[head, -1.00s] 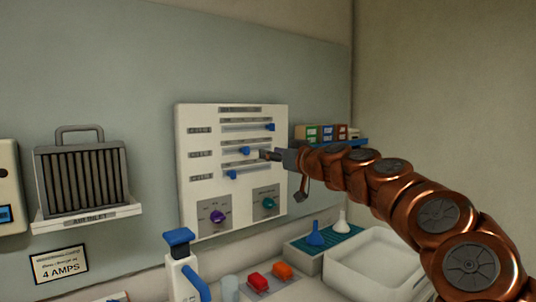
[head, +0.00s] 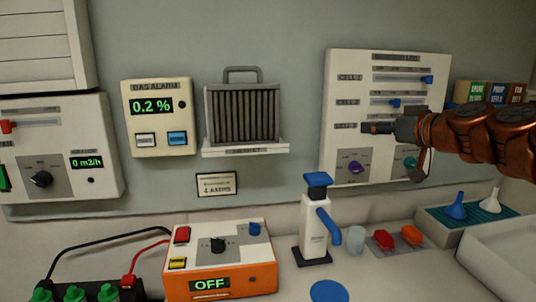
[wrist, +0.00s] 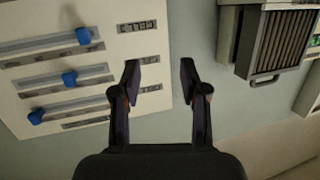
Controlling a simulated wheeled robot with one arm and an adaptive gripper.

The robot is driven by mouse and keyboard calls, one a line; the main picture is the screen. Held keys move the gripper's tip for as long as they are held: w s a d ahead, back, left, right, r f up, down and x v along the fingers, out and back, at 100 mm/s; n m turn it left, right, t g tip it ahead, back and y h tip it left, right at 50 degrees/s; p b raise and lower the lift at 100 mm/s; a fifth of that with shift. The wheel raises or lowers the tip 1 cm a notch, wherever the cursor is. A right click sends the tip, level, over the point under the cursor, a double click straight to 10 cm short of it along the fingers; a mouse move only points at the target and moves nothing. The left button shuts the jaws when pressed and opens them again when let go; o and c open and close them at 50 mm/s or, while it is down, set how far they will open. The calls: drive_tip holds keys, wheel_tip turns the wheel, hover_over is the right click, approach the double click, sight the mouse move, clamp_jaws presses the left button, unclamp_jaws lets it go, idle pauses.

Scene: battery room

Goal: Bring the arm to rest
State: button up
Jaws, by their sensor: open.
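My gripper (head: 376,128) is at the right of the head view, in front of the white slider panel (head: 346,70). In the wrist view its two fingers (wrist: 160,80) are apart with nothing between them. Behind them are the panel's edge and the bare grey wall. The panel has blue slider knobs; the top one (head: 427,79) is at the right and the middle one (head: 395,103) further left. The lowest slider is hidden behind my gripper in the head view, but its blue knob shows in the wrist view (wrist: 36,116). My copper arm (head: 480,135) reaches in from the right.
A ribbed filter (head: 243,115) sits on a wall ledge left of the panel. Below stand a blue-topped pump bottle (head: 314,230), an orange box reading OFF (head: 218,260), red and orange pieces (head: 411,235), funnels (head: 456,208) and a white basin (head: 500,255). A gas alarm (head: 158,115) reads 0.2 %.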

drive_tip(key=s+a+f+n+g+y+p, duration=0.1)
drive_tip(key=s+a+f+g, duration=0.25)
drive_tip(key=a, duration=0.25)
drive_tip(key=s+a+f+g, duration=0.2)
drive_tip(key=s+a+f, duration=0.2)
drive_tip(key=a+f, duration=0.15)
drive_tip(key=s+a+f+g+h+p, duration=0.2)
drive_tip(key=s+a+f+g, duration=0.25)
drive_tip(key=s+f, duration=0.55)
drive_tip(key=s+d+f+m+g+h, duration=0.1)
drive_tip(key=s+d+f+g, duration=0.1)
drive_tip(key=s, duration=0.6)
drive_tip(key=s+d+f+m+g+h+p, duration=0.1)
drive_tip(key=s+d+f+m+g+h, duration=0.1)
drive_tip(key=s+f, duration=0.3)
drive_tip(key=s+d+f+m+g+h, duration=0.2)
drive_tip(key=s+d+f, duration=0.1)
drive_tip(key=s, duration=0.8)
drive_tip(key=shift+s+d+f+p, duration=0.2)
drive_tip(key=shift+d+f+p, duration=0.15)
drive_tip(key=shift+f, duration=0.25)
